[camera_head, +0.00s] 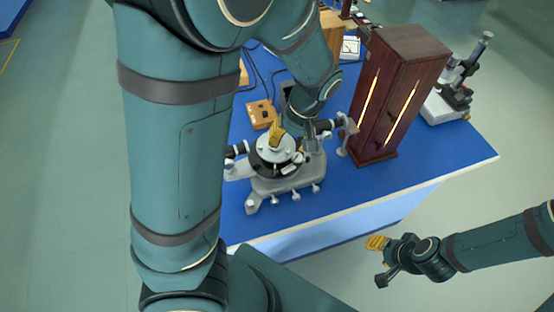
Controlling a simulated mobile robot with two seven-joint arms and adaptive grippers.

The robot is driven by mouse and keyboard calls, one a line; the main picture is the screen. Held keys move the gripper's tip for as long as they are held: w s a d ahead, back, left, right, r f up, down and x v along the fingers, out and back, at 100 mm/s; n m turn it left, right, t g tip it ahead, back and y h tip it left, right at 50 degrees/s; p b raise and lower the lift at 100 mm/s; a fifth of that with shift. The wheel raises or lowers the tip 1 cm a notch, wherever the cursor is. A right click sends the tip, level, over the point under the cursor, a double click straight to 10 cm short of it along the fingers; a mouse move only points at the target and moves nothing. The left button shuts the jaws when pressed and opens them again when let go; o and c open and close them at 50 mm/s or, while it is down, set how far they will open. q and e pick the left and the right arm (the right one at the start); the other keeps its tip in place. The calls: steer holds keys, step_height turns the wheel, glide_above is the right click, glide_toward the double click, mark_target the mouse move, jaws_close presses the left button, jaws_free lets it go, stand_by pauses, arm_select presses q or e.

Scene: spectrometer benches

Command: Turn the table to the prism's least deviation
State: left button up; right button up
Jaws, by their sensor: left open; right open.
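The spectrometer (283,185) stands on the blue bench with its grey legs near the front edge. Its round silver table (268,155) sits on top of a dark disc. A telescope or collimator tube (338,126) points right toward the lamp housing, and another dark tube end shows at the left, partly behind my arm. I cannot make out the prism. My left gripper (276,132) is over the table, its yellow pad close above it; contact is unclear. It is open. My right gripper (381,259) is open and empty, off the bench in front.
A tall dark wooden lamp housing (408,85) with glowing slits stands right of the spectrometer. A microscope-like instrument (459,85) is at the far right. A small wooden box (262,114) with cables and a meter (350,47) are behind. The front-right bench corner is clear.

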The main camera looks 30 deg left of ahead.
mark_target(275, 171)
arm_select(q)
steer(key=b+x, duration=0.3)
steer(key=x, duration=1)
steer(key=shift+c, duration=0.3)
steer(key=shift+d, duration=0.1)
jaws_close()
